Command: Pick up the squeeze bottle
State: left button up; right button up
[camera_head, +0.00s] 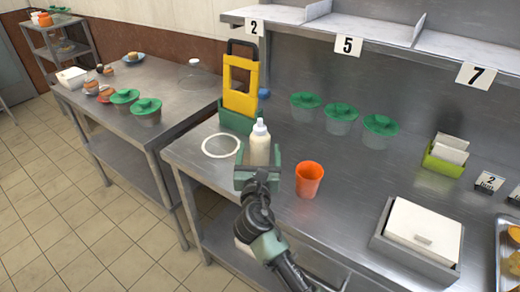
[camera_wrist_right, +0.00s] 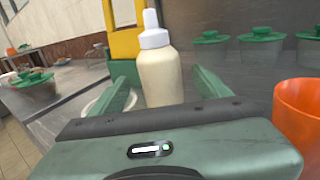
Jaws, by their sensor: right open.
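The squeeze bottle (camera_head: 260,146) is cream-coloured with a white nozzle cap and stands upright on the steel counter. It also shows in the right wrist view (camera_wrist_right: 161,75), straight ahead between the fingers. My right gripper (camera_head: 258,165) is open, with one green finger on each side of the bottle's lower body. A gap shows on at least the left side; contact cannot be told. The bottle's base is hidden behind the gripper body. My left gripper is not in view.
An orange cup (camera_head: 309,180) stands close to the right of my gripper. A yellow stand in a green base (camera_head: 237,118) is just behind the bottle. A white ring (camera_head: 221,145) lies to the left. Green-lidded containers (camera_head: 342,118) line the back, and a white-lidded box (camera_head: 424,228) is at right.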

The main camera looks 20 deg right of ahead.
aim_at(260, 141)
jog(key=x, duration=0.4)
jog(key=shift+r, duration=0.1)
jog(key=c, duration=1)
jog(key=shift+o, duration=0.2)
jog(key=shift+r, duration=0.2)
